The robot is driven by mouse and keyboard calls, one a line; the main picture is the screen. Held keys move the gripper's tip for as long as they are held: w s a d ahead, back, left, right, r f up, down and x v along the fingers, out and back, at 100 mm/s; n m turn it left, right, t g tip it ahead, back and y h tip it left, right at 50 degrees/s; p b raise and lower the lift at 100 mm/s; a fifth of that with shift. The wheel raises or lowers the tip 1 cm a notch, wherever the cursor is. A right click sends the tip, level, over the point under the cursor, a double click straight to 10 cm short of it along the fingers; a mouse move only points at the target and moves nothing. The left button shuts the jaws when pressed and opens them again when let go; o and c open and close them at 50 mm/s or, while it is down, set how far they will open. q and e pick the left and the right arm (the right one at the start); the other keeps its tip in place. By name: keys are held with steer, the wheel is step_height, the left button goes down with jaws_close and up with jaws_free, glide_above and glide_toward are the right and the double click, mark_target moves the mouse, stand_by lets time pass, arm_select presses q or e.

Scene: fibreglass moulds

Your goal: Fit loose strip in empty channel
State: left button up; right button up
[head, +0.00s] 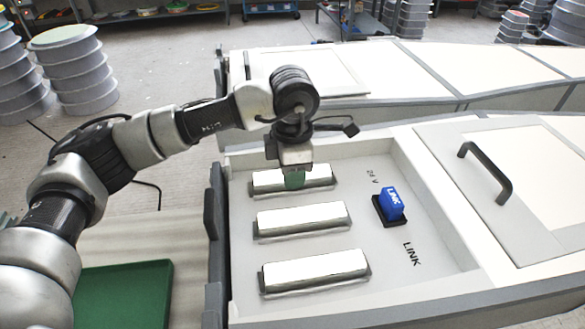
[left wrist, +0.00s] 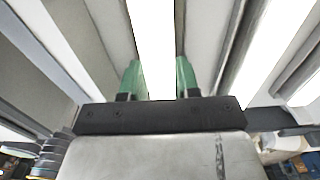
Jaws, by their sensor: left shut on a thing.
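Three white strips lie in a row of dark-edged channels in a recessed pale panel (head: 385,268). In the head view they are the far strip (head: 262,182), the middle strip (head: 300,218) and the near strip (head: 318,269). My left gripper (head: 294,182) reaches down over the far strip and is shut on it near its middle. In the left wrist view the green fingertips (left wrist: 158,78) stand on either side of that strip (left wrist: 155,35). The strip sits in or just above the far channel; I cannot tell whether it is fully seated. My right gripper is not in view.
A blue LINK block (head: 392,203) stands on the panel right of the strips. A cover with a black handle (head: 487,172) lies further right. Raised walls enclose the recess. A green tray (head: 122,292) is at the lower left. The panel's near right is clear.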

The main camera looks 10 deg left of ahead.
arm_select(q)
steer(key=shift+f, duration=0.1)
steer(key=o, duration=1)
steer(key=shift+c, duration=0.2)
step_height(320, 180, up, 12)
steer(key=shift+r, duration=0.25)
